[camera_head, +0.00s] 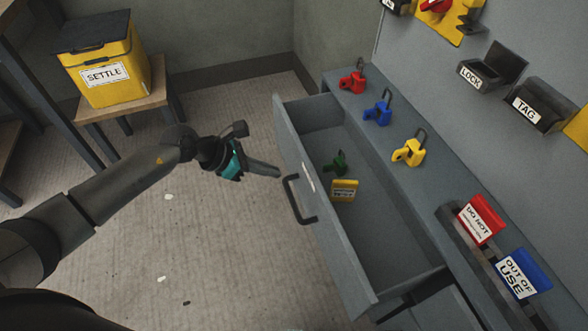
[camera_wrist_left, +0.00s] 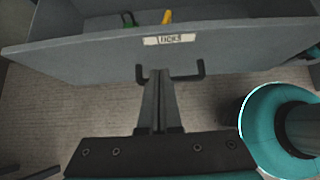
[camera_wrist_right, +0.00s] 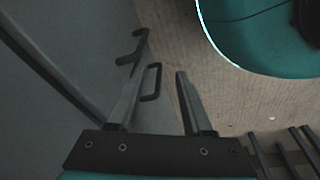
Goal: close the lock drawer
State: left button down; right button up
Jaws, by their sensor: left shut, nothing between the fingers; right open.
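The lock drawer (camera_head: 368,240) is pulled open from the grey cabinet, with a green padlock (camera_head: 337,162) and a yellow tag (camera_head: 344,190) inside. Its dark bar handle (camera_head: 294,203) is on the front panel, which also shows in the left wrist view (camera_wrist_left: 80,58) with a label. My left gripper (camera_head: 278,172) is shut and empty, its fingertips close to the drawer front near the far end of the handle. In the left wrist view the fingertips (camera_wrist_left: 158,72) appear between the handle's ends; contact is unclear. My right gripper (camera_wrist_right: 158,74) is open and empty beside dark handles on grey fronts.
Red (camera_head: 352,80), blue (camera_head: 378,112) and yellow (camera_head: 409,150) padlocks stand on the cabinet top. Red (camera_head: 481,221) and blue (camera_head: 522,276) signs sit in a rack at its near end. A yellow SETTLE box (camera_head: 105,62) stands on a stool.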

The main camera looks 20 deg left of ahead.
aim_at(306, 170)
pick_arm(q)
jog(key=w+d, duration=0.1)
jog(key=d+f+b, duration=0.1)
jog(key=w+d, duration=0.1)
jog(key=d, duration=0.1)
jog(key=shift+w+f, duration=0.35)
jog(key=shift+f, duration=0.05)
jog(key=shift+w+d, duration=0.25)
jog(key=shift+d, duration=0.15)
pick_arm(e)
jog(key=r, duration=0.1)
jog(key=w+a+r, duration=0.1)
jog(key=r, duration=0.1)
jog(key=shift+w+a+r, duration=0.2)
pick_arm(q)
jog(key=shift+w+d, duration=0.1)
